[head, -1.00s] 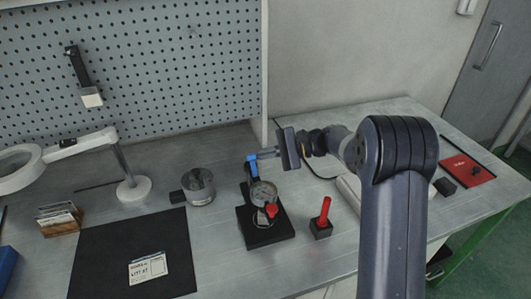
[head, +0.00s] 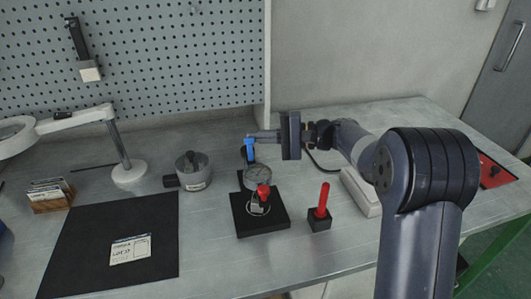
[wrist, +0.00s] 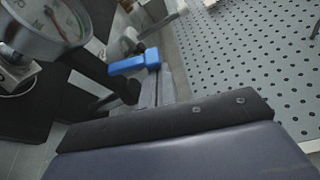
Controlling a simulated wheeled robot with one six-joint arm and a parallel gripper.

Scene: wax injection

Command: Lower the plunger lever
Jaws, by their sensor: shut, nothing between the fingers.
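The wax injector stands on a black base (head: 275,218), with a round gauge (head: 257,176) and a red knob (head: 263,190). Its plunger lever has a blue grip (head: 249,152) at the back, in a raised position. My gripper (head: 254,136) is shut and empty, with its fingertips at the top of the blue grip. In the wrist view the blue grip (wrist: 134,64) lies close beside the grey fingers (wrist: 150,88), and the gauge (wrist: 45,28) is at upper left. I cannot tell whether the fingers touch the grip.
A red-handled tool in a black block (head: 319,220) stands right of the injector. A metal pot (head: 194,172) stands to the left. A black mat (head: 95,240) with a card (head: 130,249) and a magnifier lamp (head: 128,172) are further left. The pegboard (head: 200,60) rises behind.

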